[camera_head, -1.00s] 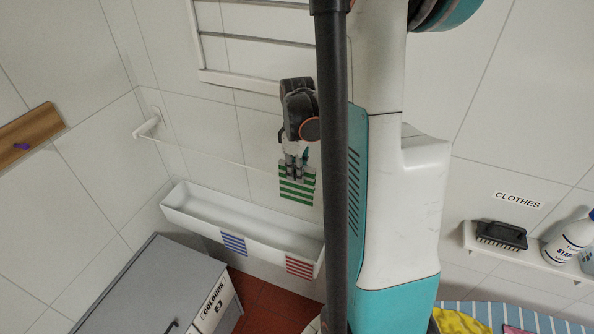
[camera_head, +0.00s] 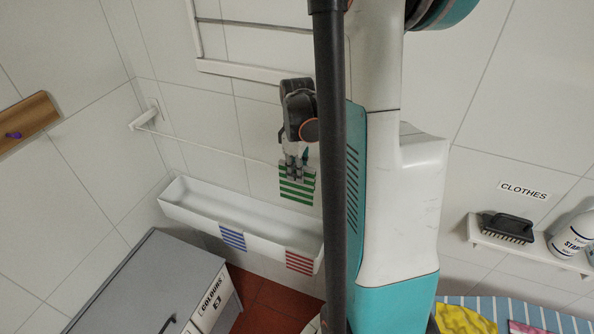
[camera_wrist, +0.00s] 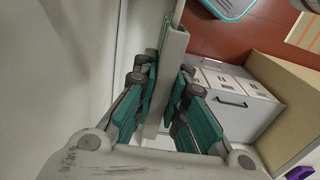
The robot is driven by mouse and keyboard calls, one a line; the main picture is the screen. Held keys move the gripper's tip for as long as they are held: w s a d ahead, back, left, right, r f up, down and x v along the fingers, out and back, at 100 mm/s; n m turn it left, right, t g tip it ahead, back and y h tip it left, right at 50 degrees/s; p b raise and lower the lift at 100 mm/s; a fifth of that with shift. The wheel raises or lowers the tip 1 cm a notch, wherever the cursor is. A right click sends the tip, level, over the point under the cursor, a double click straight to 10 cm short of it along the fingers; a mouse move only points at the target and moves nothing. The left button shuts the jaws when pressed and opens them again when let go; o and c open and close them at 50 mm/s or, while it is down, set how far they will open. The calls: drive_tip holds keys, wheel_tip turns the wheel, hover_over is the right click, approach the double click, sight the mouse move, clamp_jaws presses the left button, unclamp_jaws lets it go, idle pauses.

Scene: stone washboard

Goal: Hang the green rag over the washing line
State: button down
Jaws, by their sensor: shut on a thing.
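The green and white striped rag (camera_head: 297,190) hangs flat below my gripper (camera_head: 295,172) in the head view. My gripper points down and is shut on the rag's top edge. The washing line (camera_head: 205,147) is a thin white cord running from a white wall bracket (camera_head: 146,116) on the left toward the rag's upper part. It then passes out of sight behind my arm. I cannot tell whether rag and line touch. In the wrist view, the teal fingers of my gripper (camera_wrist: 162,95) flank a narrow pale strip; a thin green edge shows above it.
A white trough (camera_head: 235,212) lies below the rag, with a blue-striped cloth (camera_head: 232,238) and a red-striped cloth (camera_head: 299,262) over its front rim. A grey cabinet (camera_head: 140,285) stands lower left. A white rack (camera_head: 245,70) is on the wall above.

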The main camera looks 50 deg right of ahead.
wheel_tip(320, 180, down, 2)
drive_tip(key=shift+f+b, duration=0.2)
drive_tip(key=shift+b, duration=0.75)
drive_tip(key=c, duration=1.6)
unclamp_jaws()
drive_tip(key=shift+o, duration=0.2)
drive_tip(key=shift+r, duration=0.1)
wheel_tip(320, 180, up, 12)
drive_tip(key=shift+f, duration=0.1)
drive_tip(key=shift+a, duration=0.1)
